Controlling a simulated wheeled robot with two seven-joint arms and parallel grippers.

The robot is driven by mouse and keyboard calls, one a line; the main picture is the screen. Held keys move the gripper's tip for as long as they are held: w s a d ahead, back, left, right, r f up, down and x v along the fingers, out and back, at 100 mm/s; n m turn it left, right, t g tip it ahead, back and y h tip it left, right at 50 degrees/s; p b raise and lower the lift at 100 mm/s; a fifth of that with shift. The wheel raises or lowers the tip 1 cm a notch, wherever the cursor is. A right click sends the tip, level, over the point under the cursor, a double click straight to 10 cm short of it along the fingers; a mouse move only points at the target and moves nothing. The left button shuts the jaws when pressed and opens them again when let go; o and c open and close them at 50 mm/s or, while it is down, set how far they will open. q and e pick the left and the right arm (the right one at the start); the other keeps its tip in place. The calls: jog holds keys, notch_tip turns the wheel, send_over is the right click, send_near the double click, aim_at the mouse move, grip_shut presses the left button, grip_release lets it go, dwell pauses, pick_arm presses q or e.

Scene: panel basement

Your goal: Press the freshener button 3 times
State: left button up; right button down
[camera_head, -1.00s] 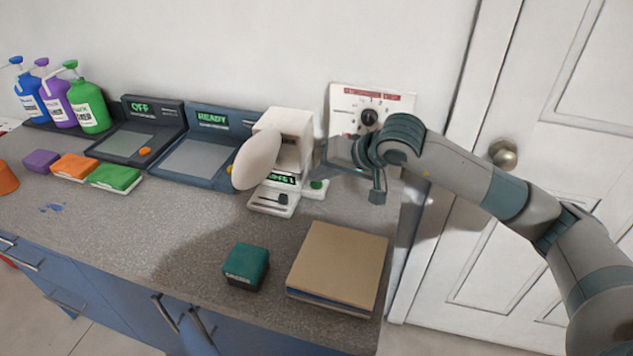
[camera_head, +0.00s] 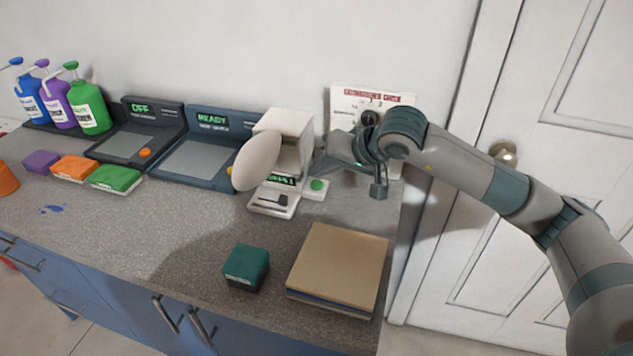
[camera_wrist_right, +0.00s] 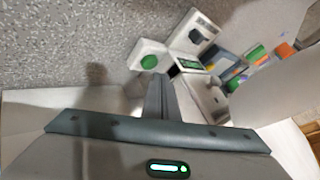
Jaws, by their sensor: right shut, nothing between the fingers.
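The freshener (camera_head: 298,128) is a white machine on the counter near the wall, with a small lit green display (camera_head: 281,180). Its round green button (camera_head: 317,184) sits on a white pad at its right foot. The button also shows in the right wrist view (camera_wrist_right: 149,61), just beyond the fingers. My right gripper (camera_head: 324,157) is shut and empty, above the button and apart from it, to the right of the machine's body. Its fingers show in the wrist view (camera_wrist_right: 162,98). My left gripper is in neither view.
A pale oval shape (camera_head: 257,160) covers part of the machine's left side. A dial panel (camera_head: 345,103) is on the wall behind my gripper. A teal box (camera_head: 246,266) and a flat brown box (camera_head: 340,262) lie in front. Two dark display units (camera_head: 205,150) stand left.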

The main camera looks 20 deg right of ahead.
aim_at(321, 186)
dwell(0.3)
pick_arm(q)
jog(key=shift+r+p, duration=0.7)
pick_arm(e)
jog(key=shift+r, duration=2.55)
pick_arm(q)
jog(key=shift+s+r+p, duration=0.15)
jog(key=shift+p, duration=0.25)
pick_arm(e)
jog(key=shift+r, duration=0.1)
